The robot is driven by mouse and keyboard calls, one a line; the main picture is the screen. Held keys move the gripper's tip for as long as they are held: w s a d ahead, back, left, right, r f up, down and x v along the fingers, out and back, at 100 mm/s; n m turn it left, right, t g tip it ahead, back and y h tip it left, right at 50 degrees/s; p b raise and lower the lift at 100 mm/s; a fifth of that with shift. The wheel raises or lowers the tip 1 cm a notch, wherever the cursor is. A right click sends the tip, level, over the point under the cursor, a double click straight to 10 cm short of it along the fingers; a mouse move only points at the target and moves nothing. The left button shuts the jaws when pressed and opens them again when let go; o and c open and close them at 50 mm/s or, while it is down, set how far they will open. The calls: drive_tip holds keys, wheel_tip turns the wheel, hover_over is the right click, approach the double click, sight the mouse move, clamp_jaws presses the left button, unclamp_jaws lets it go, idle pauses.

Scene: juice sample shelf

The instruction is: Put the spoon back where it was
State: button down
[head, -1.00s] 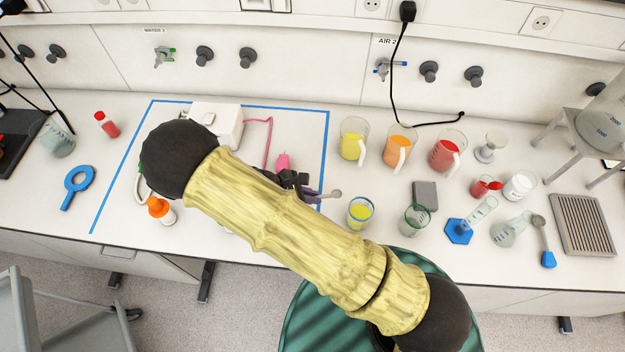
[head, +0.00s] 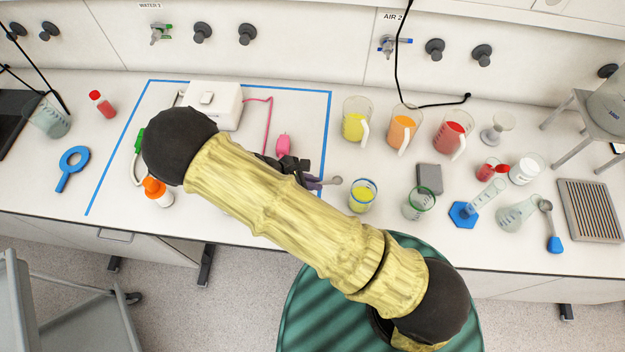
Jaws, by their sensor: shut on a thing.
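My gripper (head: 303,175) is dark and partly hidden behind my own yellow arm. It is shut on a spoon (head: 333,181) with a purple handle and a small grey bowl. The spoon's bowl points right, over the right blue tape line and just left of a small glass of yellow juice (head: 363,197). Whether the spoon touches the counter cannot be told. A second tool with a blue handle and a round grey end (head: 551,228) lies at the far right.
Beakers of yellow (head: 356,128), orange (head: 403,138) and red juice (head: 449,138) stand behind the small glass. An empty green-rimmed glass (head: 419,204) and a grey block (head: 429,178) stand to its right. A white device (head: 213,103) and pink object (head: 284,145) are inside the tape.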

drive_tip(key=shift+f+b, duration=0.9)
drive_tip(key=shift+f, duration=0.6)
drive_tip(key=shift+f, duration=0.3)
drive_tip(key=c, duration=1.4)
unclamp_jaws()
drive_tip(key=shift+c, duration=0.2)
drive_tip(key=shift+a+r, duration=0.1)
drive_tip(key=shift+r, duration=0.05)
drive_tip(key=b+v, duration=0.4)
drive_tip(key=v, duration=1.3)
